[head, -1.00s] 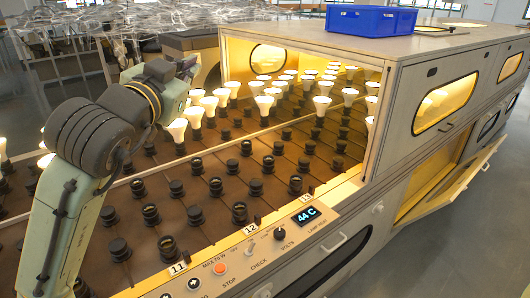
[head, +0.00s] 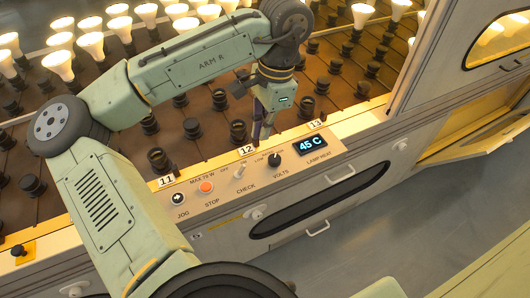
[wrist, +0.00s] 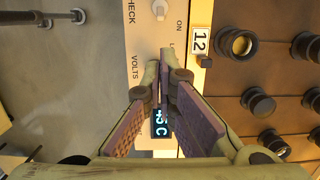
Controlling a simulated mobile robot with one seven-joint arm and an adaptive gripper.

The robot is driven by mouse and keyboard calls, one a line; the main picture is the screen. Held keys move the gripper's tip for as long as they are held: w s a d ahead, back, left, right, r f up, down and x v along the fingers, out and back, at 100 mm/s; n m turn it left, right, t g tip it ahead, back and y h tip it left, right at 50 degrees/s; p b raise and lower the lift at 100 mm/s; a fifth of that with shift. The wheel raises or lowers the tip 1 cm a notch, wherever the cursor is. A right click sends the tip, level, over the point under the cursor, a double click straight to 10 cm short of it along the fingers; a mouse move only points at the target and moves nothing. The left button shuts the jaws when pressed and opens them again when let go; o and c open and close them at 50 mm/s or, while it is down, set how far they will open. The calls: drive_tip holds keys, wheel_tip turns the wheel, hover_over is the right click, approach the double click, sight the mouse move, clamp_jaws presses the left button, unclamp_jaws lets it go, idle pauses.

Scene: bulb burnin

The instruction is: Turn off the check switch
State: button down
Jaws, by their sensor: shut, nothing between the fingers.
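The check switch (head: 239,171) is a small pale toggle on the control panel, above the word CHECK and below the number 12 tag. It also shows at the top edge of the wrist view (wrist: 160,9), partly cut off, with ON printed beside it. I cannot tell which way its lever is set. My gripper (head: 262,136) is shut and empty, pointing down above the panel's back edge, to the right of the switch. In the wrist view the closed fingertips (wrist: 160,56) lie below the switch, apart from it in the picture.
The panel also holds a black jog button (head: 178,198), an orange stop button (head: 206,187), a volts knob (head: 274,160) and a display (head: 310,145) reading 45 C. Behind are rows of sockets (head: 238,131) and lit bulbs (head: 91,44). An open door (head: 480,160) juts out at right.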

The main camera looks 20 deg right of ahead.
sight(256, 170)
drive_tip(key=shift+s+a, duration=0.1)
drive_tip(key=shift+a, duration=0.1)
drive_tip(key=shift+f, duration=0.1)
drive_tip(key=f, duration=0.3)
drive_tip(key=a+f, duration=0.1)
drive_tip(key=f, duration=0.2)
drive_tip(key=f+p, duration=0.1)
drive_tip(key=f, duration=0.2)
drive_tip(key=shift+a+f, duration=0.4)
drive_tip(key=shift+d, duration=0.1)
